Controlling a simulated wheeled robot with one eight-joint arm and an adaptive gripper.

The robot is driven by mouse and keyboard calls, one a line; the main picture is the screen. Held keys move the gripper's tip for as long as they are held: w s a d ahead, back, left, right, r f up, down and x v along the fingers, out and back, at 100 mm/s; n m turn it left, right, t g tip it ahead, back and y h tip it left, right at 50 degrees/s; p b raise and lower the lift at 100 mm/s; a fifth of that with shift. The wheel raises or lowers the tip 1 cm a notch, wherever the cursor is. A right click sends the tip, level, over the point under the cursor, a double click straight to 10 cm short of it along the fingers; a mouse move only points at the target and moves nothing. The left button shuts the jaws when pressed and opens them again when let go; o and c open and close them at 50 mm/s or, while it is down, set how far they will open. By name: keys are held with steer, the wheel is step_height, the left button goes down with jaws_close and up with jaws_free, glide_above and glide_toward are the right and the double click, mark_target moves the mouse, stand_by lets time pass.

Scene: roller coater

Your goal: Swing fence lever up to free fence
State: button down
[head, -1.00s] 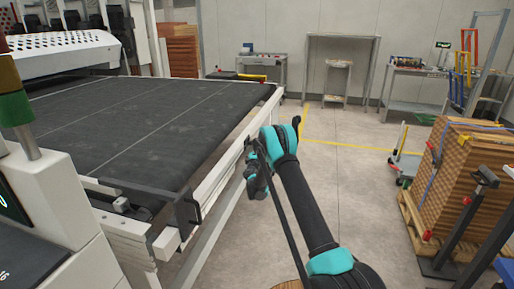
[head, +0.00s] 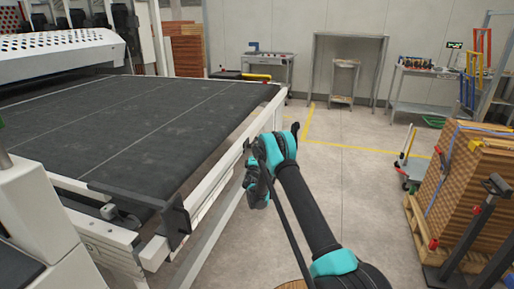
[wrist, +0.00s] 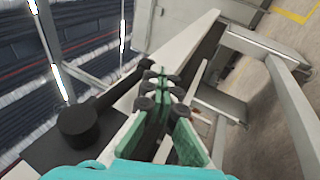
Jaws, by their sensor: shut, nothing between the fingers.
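The fence (head: 125,197) is a dark bar across the near end of the black conveyor bed, with an upright dark plate (head: 177,217) at its right end. A small dark handle shows at that plate; I cannot clearly tell its angle. In the wrist view, a black round knob (wrist: 78,127) on a dark arm lies left of my fingers; I cannot tell whether it is the fence lever. My gripper (head: 257,182) is right of the fence plate, apart from it, beside the white rail. In the wrist view its green-padded fingers (wrist: 158,88) are shut and empty.
The white side rail (head: 222,165) runs along the conveyor (head: 110,130), left of my arm. A pallet of stacked boards (head: 470,175) stands right, with a dark post (head: 480,220) before it. The floor (head: 345,185) between is clear.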

steer(key=v, duration=0.7)
steer(key=shift+s+f, duration=0.15)
steer(key=shift+s, duration=0.1)
stand_by(0.3)
